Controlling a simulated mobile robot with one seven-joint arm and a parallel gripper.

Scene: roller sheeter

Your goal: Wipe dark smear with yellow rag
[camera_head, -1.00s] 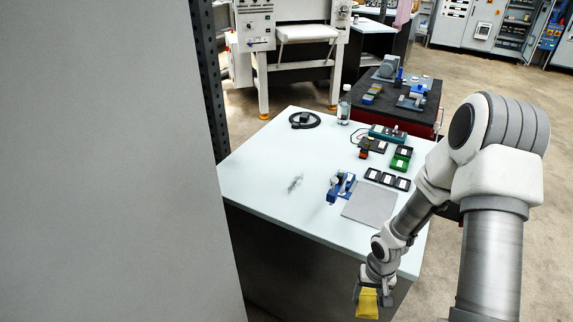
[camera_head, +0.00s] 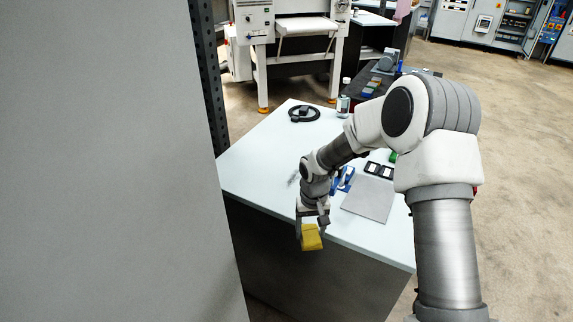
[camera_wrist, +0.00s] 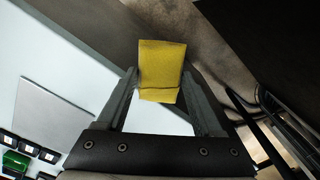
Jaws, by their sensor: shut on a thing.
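The yellow rag (camera_head: 311,238) is held in my gripper (camera_head: 312,226), which is shut on it. In the head view the rag appears at the front edge of the white table (camera_head: 265,160), and its height is hard to judge. In the wrist view the rag (camera_wrist: 161,68) sits between the two fingers of my gripper (camera_wrist: 158,92).
A grey mat (camera_head: 368,199) lies right of my gripper, with a blue tool holder (camera_head: 346,180) beside it. Black trays (camera_head: 379,169) lie behind the mat. A coiled black cable (camera_head: 304,113) and a bottle (camera_head: 343,105) stand at the back. A grey panel (camera_head: 100,160) fills the left.

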